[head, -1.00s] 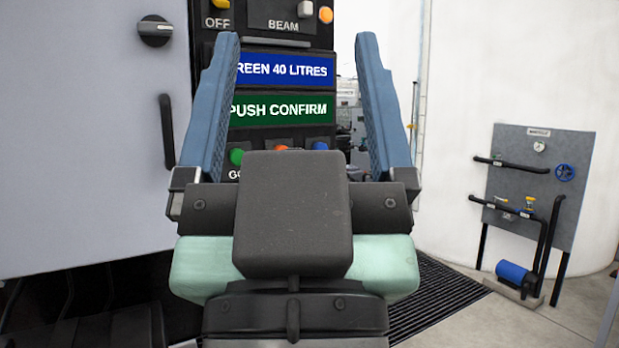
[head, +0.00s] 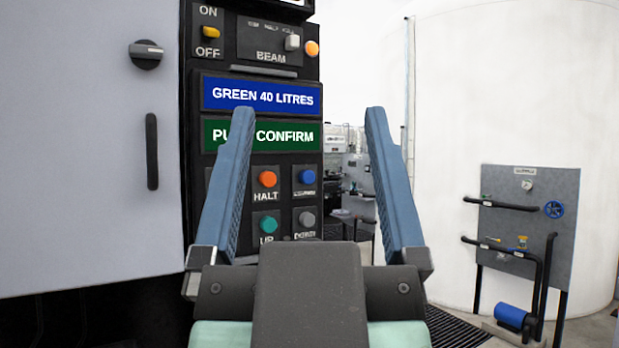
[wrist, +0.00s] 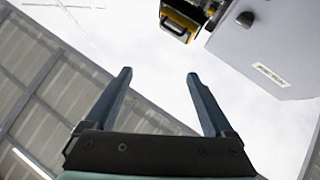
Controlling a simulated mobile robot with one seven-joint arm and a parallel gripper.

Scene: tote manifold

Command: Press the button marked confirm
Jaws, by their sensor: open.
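The black control panel (head: 194,262) stands left of centre in the head view. Its green screen (head: 297,137) reads "PUSH CONFIRM", partly covered by a finger. Below it are an orange HALT button (head: 267,179), a blue button (head: 307,176), a teal UP button (head: 268,223) and a grey button (head: 307,219). The labels under the blue and grey buttons are too small to read surely. My gripper (head: 309,125) is open and empty, its left finger overlapping the panel and hiding part of the button area. In the wrist view, my gripper (wrist: 158,75) shows no button between its fingers.
A blue screen (head: 262,95) reads "GREEN 40 LITRES". Above it are an ON/OFF switch (head: 211,32) and a BEAM switch (head: 292,42). A grey cabinet door (head: 80,150) is at left. A pipe board (head: 528,215) and white tank (head: 470,100) stand farther right.

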